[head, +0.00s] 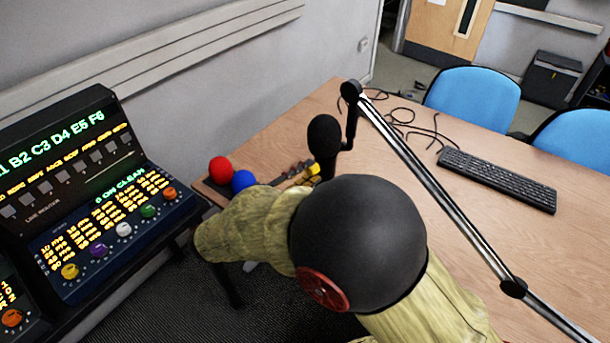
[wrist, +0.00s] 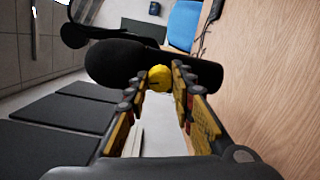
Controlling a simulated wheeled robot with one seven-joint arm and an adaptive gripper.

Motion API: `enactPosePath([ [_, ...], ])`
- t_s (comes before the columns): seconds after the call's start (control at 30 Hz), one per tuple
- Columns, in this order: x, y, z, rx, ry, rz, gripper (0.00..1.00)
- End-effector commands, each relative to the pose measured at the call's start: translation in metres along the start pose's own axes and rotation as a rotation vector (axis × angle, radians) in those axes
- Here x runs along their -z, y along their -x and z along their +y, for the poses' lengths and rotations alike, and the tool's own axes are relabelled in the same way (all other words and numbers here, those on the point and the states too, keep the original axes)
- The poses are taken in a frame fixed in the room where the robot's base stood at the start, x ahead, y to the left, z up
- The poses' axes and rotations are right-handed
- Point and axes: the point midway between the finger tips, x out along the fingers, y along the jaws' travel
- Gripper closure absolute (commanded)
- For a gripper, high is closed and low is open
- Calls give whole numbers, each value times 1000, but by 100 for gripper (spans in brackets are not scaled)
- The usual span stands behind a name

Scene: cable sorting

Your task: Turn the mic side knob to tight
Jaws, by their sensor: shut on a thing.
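The black microphone (head: 323,135) hangs on its boom arm above the near left part of the desk. In the wrist view the microphone (wrist: 112,62) lies sideways across the upper middle. Its yellow side knob (wrist: 159,77) sits between my fingertips, and it also shows in the head view (head: 314,169). My gripper (wrist: 158,84) is shut on the knob, with one finger on each side. In the head view my gripper (head: 299,177) is partly hidden behind my own arm. The knob's exact turn angle is hard to read.
The silver boom arm (head: 435,185) slants across the desk (head: 500,235). A red ball (head: 220,170) and a blue ball (head: 243,181) are left of my gripper. A black keyboard (head: 497,179) and loose cables (head: 405,120) lie farther right. A control console (head: 95,190) stands at left.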

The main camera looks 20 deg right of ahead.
Motion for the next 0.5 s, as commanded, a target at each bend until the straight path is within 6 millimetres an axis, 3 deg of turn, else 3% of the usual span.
enactPosePath([
  [0.5, 0, 0, -2, 2, -245, -1, 100],
])
